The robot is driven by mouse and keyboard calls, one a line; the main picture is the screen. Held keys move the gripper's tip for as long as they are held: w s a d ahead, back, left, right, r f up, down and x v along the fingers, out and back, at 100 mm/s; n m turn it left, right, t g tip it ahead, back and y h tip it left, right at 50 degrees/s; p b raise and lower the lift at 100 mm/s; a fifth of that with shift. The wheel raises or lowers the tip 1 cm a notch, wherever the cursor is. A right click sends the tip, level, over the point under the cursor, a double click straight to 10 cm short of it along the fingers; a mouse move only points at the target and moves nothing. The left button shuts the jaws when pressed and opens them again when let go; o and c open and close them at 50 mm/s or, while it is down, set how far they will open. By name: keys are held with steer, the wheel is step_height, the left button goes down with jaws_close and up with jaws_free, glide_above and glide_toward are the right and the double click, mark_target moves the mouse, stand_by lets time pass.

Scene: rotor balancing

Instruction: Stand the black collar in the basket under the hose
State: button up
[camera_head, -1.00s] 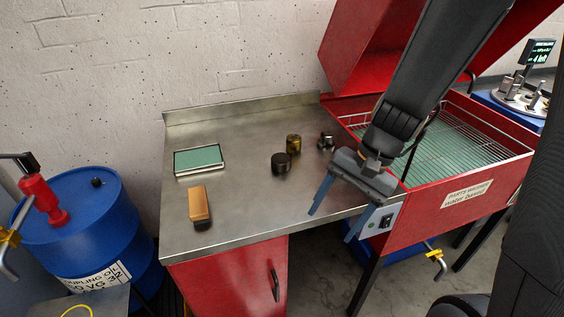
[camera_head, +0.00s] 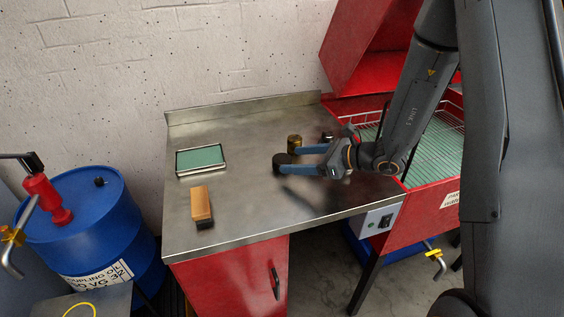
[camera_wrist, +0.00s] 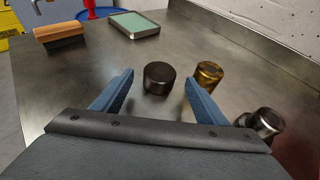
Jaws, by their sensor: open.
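The black collar (camera_head: 281,160) stands on the steel bench top, partly hidden by my gripper in the head view. In the wrist view the black collar (camera_wrist: 159,77) stands upright just beyond and between my fingertips. My gripper (camera_head: 292,160) is open and empty, low over the bench, with blue fingers pointing left. It also shows in the wrist view (camera_wrist: 158,82). The wire basket (camera_head: 444,150) sits in the red parts washer (camera_head: 430,185) at the right, partly hidden behind my arm. I cannot make out the hose.
A brass-coloured collar (camera_wrist: 208,75) stands close to the right finger. A green-topped tray (camera_head: 201,159) and a wooden-backed brush (camera_head: 201,206) lie on the left of the bench (camera_head: 235,215).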

mark_target(283, 159)
steer(key=shift+p+x, duration=1.25)
steer(key=shift+x, duration=1.5)
steer(key=shift+r, duration=0.1)
steer(key=shift+c, duration=0.3)
steer(key=c, duration=1.4)
steer(key=shift+c, duration=1)
steer(key=shift+r, duration=0.15)
